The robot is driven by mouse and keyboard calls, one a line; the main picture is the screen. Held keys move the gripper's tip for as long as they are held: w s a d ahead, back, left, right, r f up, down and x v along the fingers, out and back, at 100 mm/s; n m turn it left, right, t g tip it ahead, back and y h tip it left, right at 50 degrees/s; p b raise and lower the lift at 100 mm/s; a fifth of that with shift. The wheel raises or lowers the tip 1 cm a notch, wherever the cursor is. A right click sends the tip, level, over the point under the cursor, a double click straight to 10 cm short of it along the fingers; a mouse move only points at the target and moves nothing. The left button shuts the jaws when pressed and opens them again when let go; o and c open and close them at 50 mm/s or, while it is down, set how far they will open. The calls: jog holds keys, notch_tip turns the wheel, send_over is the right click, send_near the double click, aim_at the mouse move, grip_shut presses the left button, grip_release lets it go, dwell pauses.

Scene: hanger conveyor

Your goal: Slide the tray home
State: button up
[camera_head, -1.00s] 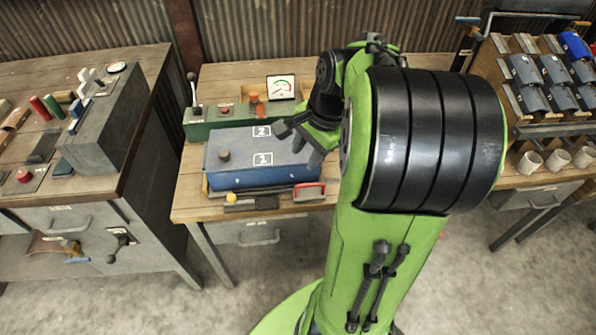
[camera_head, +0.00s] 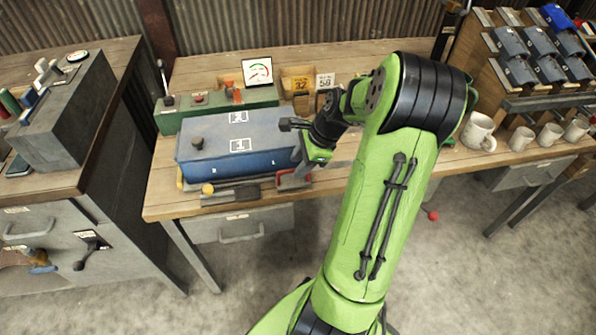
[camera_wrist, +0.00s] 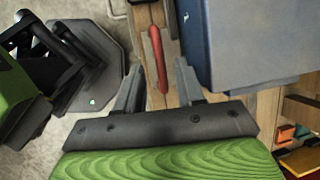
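A blue box (camera_head: 232,145) with white labels 1 and 2 and a dark knob on its lid sits on the wooden bench. A low, narrow tray-like strip (camera_head: 216,197) runs along its front, with a red handle (camera_head: 293,178) at its right end. My gripper (camera_head: 302,168) is over that end, in front of the box's right corner. In the wrist view my gripper (camera_wrist: 158,82) is open, and the red handle (camera_wrist: 157,58) shows between the lines of its fingers. I cannot tell whether the fingers touch it. The box (camera_wrist: 245,45) stands close beside the right finger.
A grey machine (camera_head: 68,120) is on the left bench.

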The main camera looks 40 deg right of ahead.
jog(key=shift+w+a+f, duration=0.15)
jog(key=shift+w+f, duration=0.1)
jog(key=shift+f, duration=0.35)
grip_shut()
